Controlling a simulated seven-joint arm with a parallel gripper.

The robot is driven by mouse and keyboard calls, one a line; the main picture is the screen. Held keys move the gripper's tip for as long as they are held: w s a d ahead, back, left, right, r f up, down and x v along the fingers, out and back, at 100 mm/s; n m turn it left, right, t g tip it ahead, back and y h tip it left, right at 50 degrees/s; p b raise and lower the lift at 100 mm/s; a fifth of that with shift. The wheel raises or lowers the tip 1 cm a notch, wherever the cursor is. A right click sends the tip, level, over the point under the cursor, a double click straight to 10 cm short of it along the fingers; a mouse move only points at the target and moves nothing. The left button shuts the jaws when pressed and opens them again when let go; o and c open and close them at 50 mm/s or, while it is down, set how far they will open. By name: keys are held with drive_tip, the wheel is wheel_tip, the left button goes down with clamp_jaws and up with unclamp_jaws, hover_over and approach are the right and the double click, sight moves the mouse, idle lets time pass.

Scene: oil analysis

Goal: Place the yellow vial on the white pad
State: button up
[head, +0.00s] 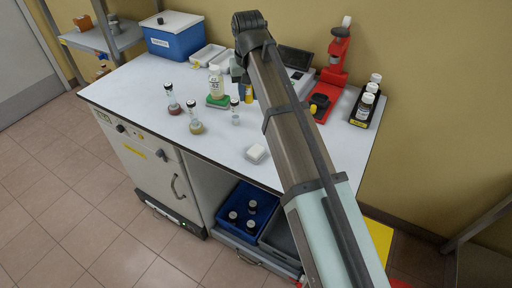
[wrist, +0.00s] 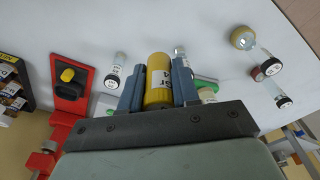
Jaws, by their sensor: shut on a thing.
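My gripper (wrist: 156,72) is shut on the yellow vial (wrist: 158,85), with one grey finger on each side of it in the wrist view. In the head view the yellow vial (head: 249,94) shows just below my gripper (head: 240,74), partly hidden by my arm. Whether the vial touches the table cannot be told. A small white block-like pad (head: 256,153) lies near the table's front edge, nearer the camera than the vial. I cannot make out the pad in the wrist view.
A bottle on a green base (head: 217,101), a clear vial (head: 235,112) and two flasks (head: 196,122) stand left of my gripper. A red press (head: 336,58) and a black vial rack (head: 366,108) are at right. The table (head: 160,72) is bare around the pad.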

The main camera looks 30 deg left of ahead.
drive_tip(key=n, duration=0.2)
hover_over(255, 148)
drive_tip(key=f, duration=0.2)
drive_tip(key=n, duration=0.1)
drive_tip(key=shift+s+d+f, duration=0.1)
drive_tip(key=shift+f, duration=2.4)
drive_tip(key=shift+s+d+f, duration=0.1)
drive_tip(key=shift+f, duration=2.4)
drive_tip(key=shift+f, duration=0.15)
drive_tip(key=o, duration=1)
drive_tip(key=shift+w, duration=0.1)
drive_tip(key=r, duration=0.8)
drive_tip(key=s+d+r, duration=0.1)
drive_tip(key=r, duration=0.3)
drive_tip(key=shift+d+r, duration=0.1)
drive_tip(key=shift+r, duration=0.05)
